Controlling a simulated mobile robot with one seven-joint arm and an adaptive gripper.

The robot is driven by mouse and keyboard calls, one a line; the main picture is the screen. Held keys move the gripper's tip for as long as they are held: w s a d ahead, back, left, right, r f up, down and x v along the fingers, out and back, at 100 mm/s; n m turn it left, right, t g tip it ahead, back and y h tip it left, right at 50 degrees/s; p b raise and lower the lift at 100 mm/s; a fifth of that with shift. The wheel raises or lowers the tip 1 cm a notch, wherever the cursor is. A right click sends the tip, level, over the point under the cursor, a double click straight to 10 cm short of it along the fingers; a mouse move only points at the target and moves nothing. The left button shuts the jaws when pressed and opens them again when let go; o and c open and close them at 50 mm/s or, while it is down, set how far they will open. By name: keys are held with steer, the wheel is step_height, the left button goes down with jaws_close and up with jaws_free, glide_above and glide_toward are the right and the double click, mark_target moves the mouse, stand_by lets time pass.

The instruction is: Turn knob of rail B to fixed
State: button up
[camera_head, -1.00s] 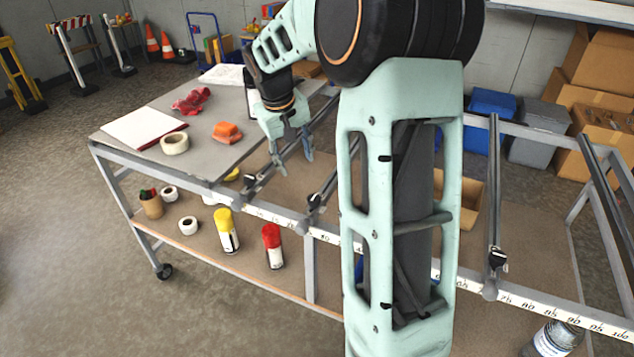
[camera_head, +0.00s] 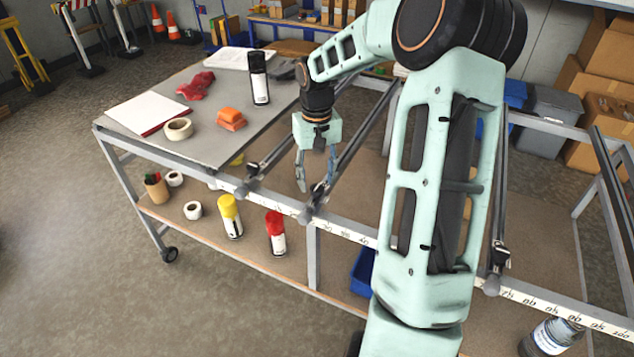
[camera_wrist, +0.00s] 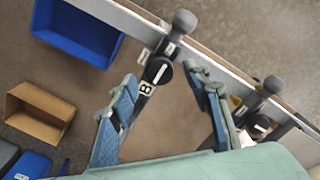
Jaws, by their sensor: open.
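Rail B (camera_head: 357,143) is a dark bar running back from the front scale bar, and its label B (camera_wrist: 145,88) is readable in the wrist view. Its black round knob (camera_wrist: 164,71) has a white pointer line, and a grey ball-like end sits just beyond it. My gripper (camera_head: 316,186) is open and points down over the front end of rail B. In the wrist view the knob appears between the two blue fingertips (camera_wrist: 161,75), with space on both sides. I cannot tell how far above it they are. The knob's position lettering is not readable.
A neighbouring rail with a similar knob (camera_wrist: 257,126) lies close beside, left in the head view. Another rail end (camera_head: 494,278) is further right. A blue bin (camera_wrist: 80,32) sits below.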

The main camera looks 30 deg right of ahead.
steer(key=shift+f, duration=1.05)
steer(key=c, duration=1.2)
steer(key=shift+o, duration=0.2)
